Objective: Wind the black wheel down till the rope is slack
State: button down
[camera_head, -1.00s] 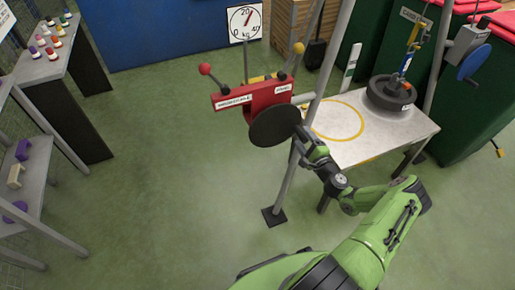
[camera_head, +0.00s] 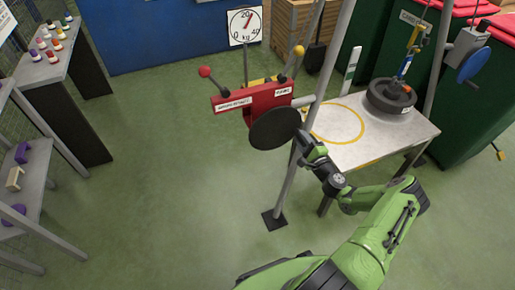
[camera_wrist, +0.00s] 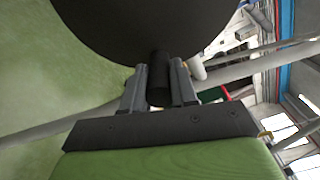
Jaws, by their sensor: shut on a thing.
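The black wheel (camera_head: 274,128) is a flat disc at the front of a red housing (camera_head: 252,98), fixed to a grey post. My gripper (camera_head: 303,141) is at the disc's right edge. In the wrist view my gripper (camera_wrist: 160,80) is shut on a short black handle (camera_wrist: 158,70) below the wheel's dark face (camera_wrist: 145,25). A dark round weight (camera_head: 388,98) sits on the light table. A blue and yellow hook piece (camera_head: 409,52) hangs above it. The rope is too thin to judge whether it is taut.
A light table (camera_head: 338,150) with a yellow ring stands right of the post. A dial (camera_head: 245,24) is on the back wall. Shelves (camera_head: 52,70) stand left. The green floor between is clear.

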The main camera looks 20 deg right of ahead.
jog(key=shift+d+r+n+p, duration=0.25)
jog(key=shift+r+n+p, duration=0.15)
jog(key=shift+r+n, duration=0.7)
jog(key=shift+w+r+n+p, duration=0.1)
jog(key=shift+r+n+p, duration=0.25)
jog(key=shift+r+n, duration=0.6)
jog(key=shift+n, duration=0.35)
jog(key=shift+a+r+n+p, duration=0.1)
jog(key=shift+r+n+p, duration=0.25)
jog(key=shift+r+n, duration=0.55)
jog(key=shift+n, duration=0.3)
